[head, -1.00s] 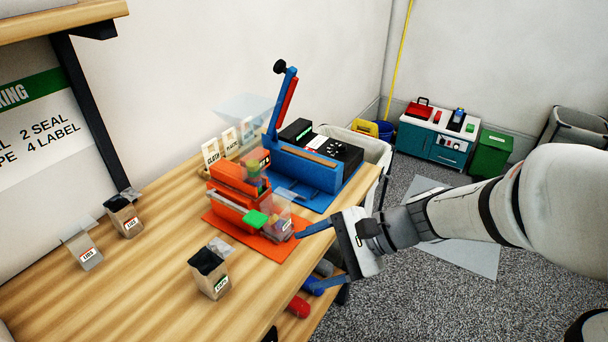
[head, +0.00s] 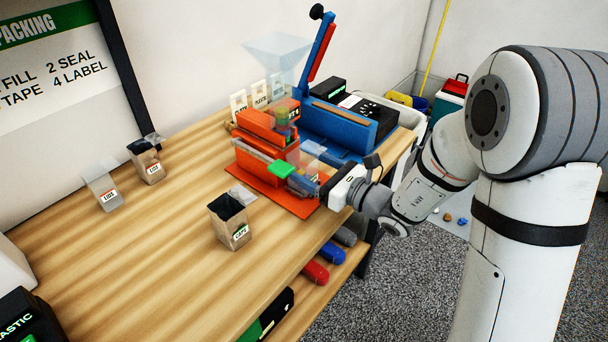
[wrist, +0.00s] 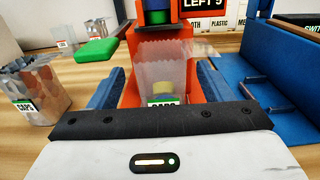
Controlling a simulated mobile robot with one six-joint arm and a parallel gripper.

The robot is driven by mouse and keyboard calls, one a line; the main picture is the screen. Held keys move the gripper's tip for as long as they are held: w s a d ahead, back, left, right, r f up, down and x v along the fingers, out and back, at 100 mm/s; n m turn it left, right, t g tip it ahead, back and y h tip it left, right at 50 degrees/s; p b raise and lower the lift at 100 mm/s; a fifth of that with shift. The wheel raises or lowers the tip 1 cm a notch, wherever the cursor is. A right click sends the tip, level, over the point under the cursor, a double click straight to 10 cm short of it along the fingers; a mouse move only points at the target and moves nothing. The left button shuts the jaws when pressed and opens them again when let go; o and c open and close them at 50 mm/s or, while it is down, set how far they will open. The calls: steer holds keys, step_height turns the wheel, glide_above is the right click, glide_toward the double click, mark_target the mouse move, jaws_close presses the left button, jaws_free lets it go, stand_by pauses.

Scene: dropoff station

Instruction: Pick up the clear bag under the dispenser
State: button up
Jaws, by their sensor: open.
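The clear bag (wrist: 160,66) stands upright under the orange dispenser (wrist: 190,40) in the wrist view, with a small yellowish item and a green-edged CAPS label at its bottom. In the head view the bag (head: 303,180) is at the dispenser (head: 262,150), partly hidden by my gripper. My gripper (wrist: 158,88) is open, with one blue finger on each side of the bag. The fingers look apart from it; whether either touches is unclear. The bag's lower edge is hidden behind my gripper's palm.
A green paddle (head: 281,168) sticks out left of the bag. A blue sealer (head: 340,120) stands to the right.

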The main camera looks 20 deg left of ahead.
steer(key=x, duration=0.3)
steer(key=shift+w+a+f, duration=0.1)
steer(key=shift+w+a, duration=0.05)
steer(key=c, duration=1)
